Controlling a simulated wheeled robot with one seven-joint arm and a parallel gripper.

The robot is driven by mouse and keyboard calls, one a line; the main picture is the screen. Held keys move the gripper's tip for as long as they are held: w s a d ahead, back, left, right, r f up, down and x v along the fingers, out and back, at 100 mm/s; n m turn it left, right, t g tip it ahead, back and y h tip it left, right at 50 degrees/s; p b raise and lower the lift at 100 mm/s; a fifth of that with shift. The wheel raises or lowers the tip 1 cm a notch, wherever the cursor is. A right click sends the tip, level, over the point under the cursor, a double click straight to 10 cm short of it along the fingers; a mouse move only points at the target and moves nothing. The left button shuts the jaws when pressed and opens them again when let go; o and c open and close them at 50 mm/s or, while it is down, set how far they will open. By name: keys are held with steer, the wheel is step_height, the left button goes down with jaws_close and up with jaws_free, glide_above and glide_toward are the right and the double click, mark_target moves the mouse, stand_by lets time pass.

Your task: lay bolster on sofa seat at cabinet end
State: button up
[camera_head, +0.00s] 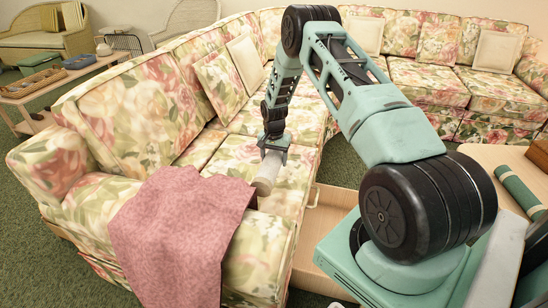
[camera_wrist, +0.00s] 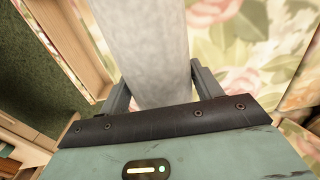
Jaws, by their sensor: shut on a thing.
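My gripper (camera_head: 272,148) is shut on a pale grey, cylindrical bolster (camera_head: 266,174), just over the front part of the floral sofa seat (camera_head: 238,152). In the wrist view the bolster (camera_wrist: 142,45) runs up between the two fingers, with floral fabric beyond it to the right. I cannot tell whether the bolster touches the seat. A light wooden front or drawer (camera_head: 325,222), perhaps the cabinet, stands beside the sofa's front edge; light wood (camera_wrist: 75,35) also shows at left in the wrist view.
A pink cloth (camera_head: 180,235) drapes over the near end of the sofa. Cushions (camera_head: 220,84) lean on its back. A wooden table (camera_head: 490,160) at right holds a green roll (camera_head: 520,190). A low table (camera_head: 60,85) with trays stands at far left. The middle seat looks clear.

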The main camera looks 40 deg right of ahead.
step_height(320, 180, down, 8)
steer(key=b, duration=0.5)
steer(key=shift+f, duration=0.1)
steer(key=o, duration=1.2)
steer(key=shift+o, duration=0.2)
step_height(320, 180, up, 18)
steer(key=shift+f+p, duration=0.25)
steer(key=shift+p, duration=0.9)
